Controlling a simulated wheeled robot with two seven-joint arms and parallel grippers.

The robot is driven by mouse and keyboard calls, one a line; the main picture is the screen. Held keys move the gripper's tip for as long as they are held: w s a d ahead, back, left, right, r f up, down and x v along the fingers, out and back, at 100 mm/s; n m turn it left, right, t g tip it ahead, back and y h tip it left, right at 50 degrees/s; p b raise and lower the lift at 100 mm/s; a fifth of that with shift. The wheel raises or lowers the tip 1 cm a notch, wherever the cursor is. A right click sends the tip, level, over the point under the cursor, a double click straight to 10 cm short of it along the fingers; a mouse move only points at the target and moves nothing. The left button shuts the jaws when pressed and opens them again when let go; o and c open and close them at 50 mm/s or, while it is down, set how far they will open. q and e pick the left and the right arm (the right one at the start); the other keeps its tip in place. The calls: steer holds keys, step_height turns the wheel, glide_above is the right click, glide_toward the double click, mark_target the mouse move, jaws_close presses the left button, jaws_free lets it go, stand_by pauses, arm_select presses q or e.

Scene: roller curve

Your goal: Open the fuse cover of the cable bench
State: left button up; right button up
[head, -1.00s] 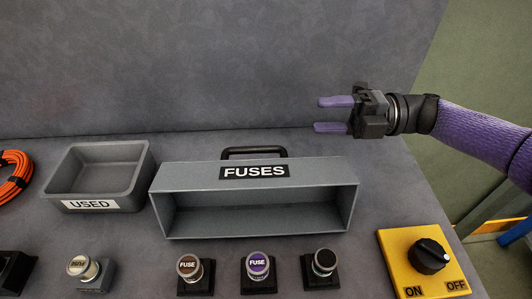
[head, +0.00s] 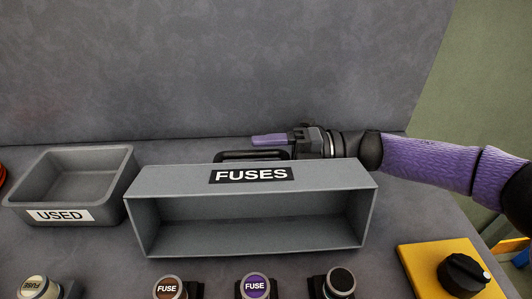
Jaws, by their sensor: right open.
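The fuse cover (head: 155,180) is a grey box-shaped hood labelled FUSES, standing on the bench with its front side open to me and its inside looking empty. Its black bar handle (head: 235,156) is at the back top edge. My right gripper (head: 256,142) comes in from the right, open, with its purple fingers pointing left just above and behind the handle. Only one finger shows clearly, and I cannot tell whether it touches the handle. My left gripper is not in view.
A grey tray labelled USED (head: 120,165) stands left of the cover. In front are a brown-topped fuse (head: 168,288), a purple-topped fuse (head: 255,286), a black-topped post (head: 340,282) and a pale fuse (head: 34,288). A yellow switch box with a black knob (head: 463,274) is at right. A grey panel rises behind.

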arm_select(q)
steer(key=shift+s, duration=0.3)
arm_select(e)
steer(key=shift+c, duration=0.2)
jaws_close()
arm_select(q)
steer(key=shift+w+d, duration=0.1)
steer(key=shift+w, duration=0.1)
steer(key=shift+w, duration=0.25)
arm_select(e)
steer(key=shift+f, duration=0.1)
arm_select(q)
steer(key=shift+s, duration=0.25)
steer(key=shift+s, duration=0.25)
arm_select(e)
steer(key=shift+f, duration=0.1)
